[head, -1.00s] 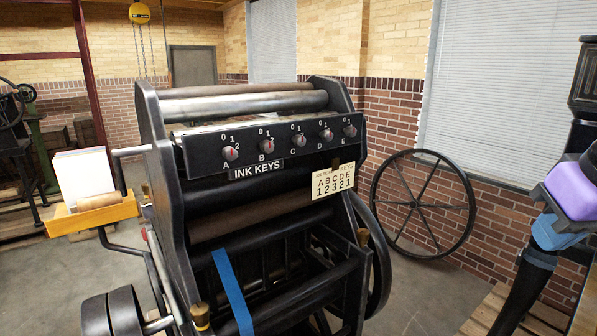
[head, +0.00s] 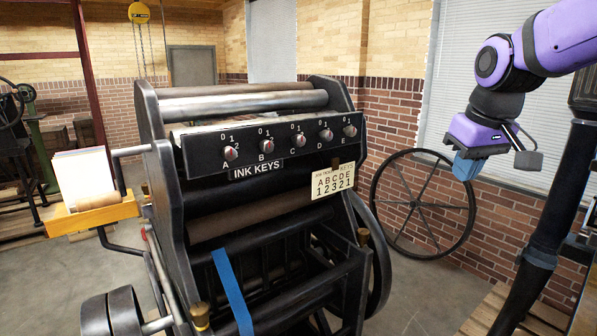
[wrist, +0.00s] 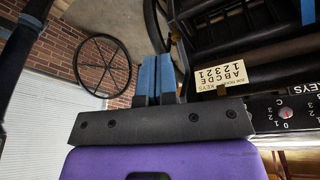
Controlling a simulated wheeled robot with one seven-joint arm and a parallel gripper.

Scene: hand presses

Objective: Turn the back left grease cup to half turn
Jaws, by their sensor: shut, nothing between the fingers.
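The black press (head: 270,220) stands in the middle of the head view. Two brass grease cups show on it: one low at the front left (head: 200,315), one at the right side (head: 363,237). A small brownish shape (head: 146,189) shows at the press's left side, partly hidden by the frame; I cannot tell whether it is the back left cup. My gripper (head: 468,167) hangs in the air right of the press, well apart from every cup. In the wrist view its blue fingers (wrist: 155,77) are together with nothing between them.
The press carries an INK KEYS panel with several knobs (head: 298,140) and a card (head: 333,181). A wooden tray with paper (head: 92,216) juts out at the left. A spoked wheel (head: 420,205) stands by the brick wall.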

